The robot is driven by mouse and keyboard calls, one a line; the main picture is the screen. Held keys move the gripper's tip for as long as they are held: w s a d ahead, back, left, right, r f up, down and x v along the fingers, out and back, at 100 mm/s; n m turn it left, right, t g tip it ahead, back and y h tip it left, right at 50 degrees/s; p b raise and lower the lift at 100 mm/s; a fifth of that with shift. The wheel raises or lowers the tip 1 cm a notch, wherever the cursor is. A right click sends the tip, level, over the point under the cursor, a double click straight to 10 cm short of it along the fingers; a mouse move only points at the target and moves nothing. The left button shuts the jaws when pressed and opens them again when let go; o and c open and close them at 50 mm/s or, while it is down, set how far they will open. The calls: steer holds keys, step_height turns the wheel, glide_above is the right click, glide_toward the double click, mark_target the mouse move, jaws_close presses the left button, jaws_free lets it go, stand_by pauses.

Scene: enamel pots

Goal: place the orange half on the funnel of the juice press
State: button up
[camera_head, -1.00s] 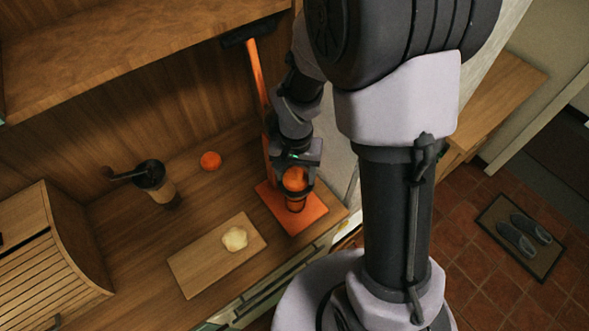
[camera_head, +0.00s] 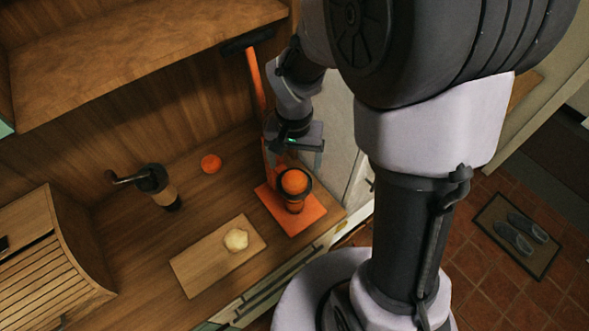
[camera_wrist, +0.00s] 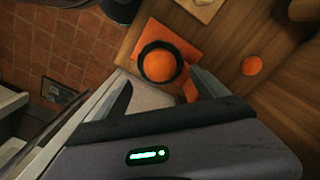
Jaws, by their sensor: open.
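The orange half (camera_head: 294,182) sits in the dark ring-shaped funnel (camera_head: 309,187) of the juice press. It shows a rounded orange top in the wrist view (camera_wrist: 159,66), with the dark rim around it. The juice press has an orange base (camera_head: 270,206) and a tall orange column (camera_head: 254,80). My gripper (camera_head: 297,153) is just above and behind the funnel, its fingers apart and empty. In the wrist view my gripper (camera_wrist: 162,80) has one finger on each side, with the funnel beyond the tips. Whether the half sits level is hard to tell.
A whole-looking orange (camera_head: 211,163) lies on the counter left of the press. A cutting board (camera_head: 195,270) with a pale lump (camera_head: 236,240) lies in front. A dark-topped grinder (camera_head: 157,184) and a slatted bread box (camera_head: 50,270) stand left. A shelf (camera_head: 140,50) overhangs the counter.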

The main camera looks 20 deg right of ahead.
mark_target(294, 184)
step_height(294, 184, up, 10)
steer(key=s+t, duration=0.1)
steer(key=s, duration=0.1)
steer(key=s+a+r+n+t+y, duration=0.1)
steer(key=s+a+r+t, duration=0.3)
steer(key=s+r, duration=0.5)
steer(key=shift+s+t+y+p, duration=0.4)
steer(key=shift+s+y, duration=0.1)
steer(key=shift+s, duration=0.35)
